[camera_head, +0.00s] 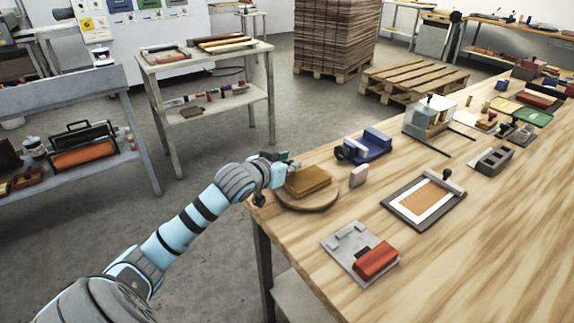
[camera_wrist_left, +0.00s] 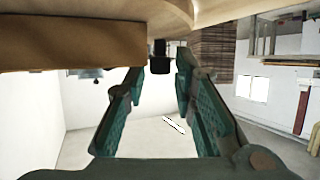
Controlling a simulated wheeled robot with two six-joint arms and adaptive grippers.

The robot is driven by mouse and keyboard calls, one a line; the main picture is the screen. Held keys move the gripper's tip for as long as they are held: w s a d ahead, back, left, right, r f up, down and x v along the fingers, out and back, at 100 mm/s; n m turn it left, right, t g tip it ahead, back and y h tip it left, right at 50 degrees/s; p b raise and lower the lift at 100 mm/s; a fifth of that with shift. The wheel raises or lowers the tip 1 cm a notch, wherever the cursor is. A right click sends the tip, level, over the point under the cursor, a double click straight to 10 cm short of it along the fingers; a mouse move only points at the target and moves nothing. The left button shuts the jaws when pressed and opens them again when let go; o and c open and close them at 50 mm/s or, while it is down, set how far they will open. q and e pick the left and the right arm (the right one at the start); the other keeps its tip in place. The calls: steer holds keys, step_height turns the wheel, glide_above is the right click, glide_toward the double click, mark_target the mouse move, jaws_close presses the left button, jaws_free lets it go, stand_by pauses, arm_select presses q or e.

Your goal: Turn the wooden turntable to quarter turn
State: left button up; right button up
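The wooden turntable (camera_head: 322,203) is a round disc at the table's near left corner, with a thick tan wooden block (camera_head: 308,180) on it. In the left wrist view, the disc's pale wooden edge (camera_wrist_left: 165,12) and the block (camera_wrist_left: 70,43) fill the top. A dark peg (camera_wrist_left: 160,58) hangs below the disc edge, between the fingertips in the picture; I cannot tell its depth. My left gripper (camera_head: 284,161) is at the turntable's far left side, close to the block. Its teal fingers (camera_wrist_left: 160,82) are apart, with no contact visible. My right gripper is not in view.
A blue fixture (camera_head: 368,146) and a small pale block (camera_head: 358,176) stand right of the turntable. A grey plate with a red block (camera_head: 376,262) lies nearer. A framed board (camera_head: 424,202) and several tools lie farther right. Open floor lies left of the table.

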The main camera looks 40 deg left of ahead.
arm_select(q)
jaws_close()
steer(key=shift+r, duration=0.1)
